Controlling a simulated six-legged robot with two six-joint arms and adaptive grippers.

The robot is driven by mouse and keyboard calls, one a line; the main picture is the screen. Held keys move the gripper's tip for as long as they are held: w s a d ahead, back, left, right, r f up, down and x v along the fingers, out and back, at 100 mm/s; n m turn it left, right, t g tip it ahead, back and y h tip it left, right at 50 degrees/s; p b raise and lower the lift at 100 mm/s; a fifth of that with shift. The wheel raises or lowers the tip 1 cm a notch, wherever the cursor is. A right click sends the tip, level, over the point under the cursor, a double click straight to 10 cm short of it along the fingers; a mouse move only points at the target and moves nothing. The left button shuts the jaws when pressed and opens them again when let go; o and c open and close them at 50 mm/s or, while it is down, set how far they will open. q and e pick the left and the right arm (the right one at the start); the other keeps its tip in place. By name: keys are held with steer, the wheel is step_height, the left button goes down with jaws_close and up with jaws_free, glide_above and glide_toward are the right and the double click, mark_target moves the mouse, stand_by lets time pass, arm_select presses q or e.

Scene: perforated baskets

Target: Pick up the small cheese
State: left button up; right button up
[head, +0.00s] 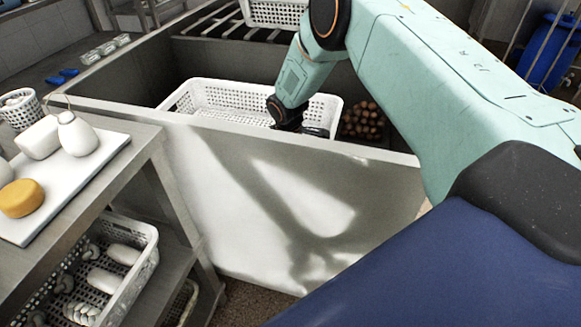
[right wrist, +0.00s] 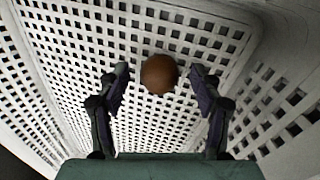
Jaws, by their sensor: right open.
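My right gripper (head: 302,129) reaches down into a white perforated basket (head: 222,113) in the head view; the basket's near wall partly hides its fingers. In the right wrist view my right gripper (right wrist: 160,80) is open, its two fingers apart. A small round brown thing (right wrist: 159,74) lies on the basket floor, in line with the gap between the fingertips; I cannot tell if it is a cheese. On a white board (head: 97,163) at the left are a yellow round cheese (head: 22,198), a white pear-shaped cheese (head: 78,134) and a white block (head: 38,138), all far from the gripper.
The basket stands in a grey sink-like trough with a pale front wall (head: 300,200). Several brown round things (head: 362,121) lie right of it. A metal shelf at the left holds another white basket (head: 150,255) with pale items and mushroom-like shapes.

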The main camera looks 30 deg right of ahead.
steer(key=shift+w, duration=0.1)
steer(key=shift+c, duration=0.4)
steer(key=c, duration=1.1)
steer(key=p+v, duration=0.1)
steer(key=v, duration=0.2)
steer(key=w+d+p+v, duration=0.1)
steer(key=v, duration=0.2)
steer(key=p+v, duration=0.1)
steer(key=v, duration=0.2)
steer(key=shift+w+d+r, duration=0.1)
steer(key=shift+w+r, duration=0.15)
steer(key=shift+r, duration=0.35)
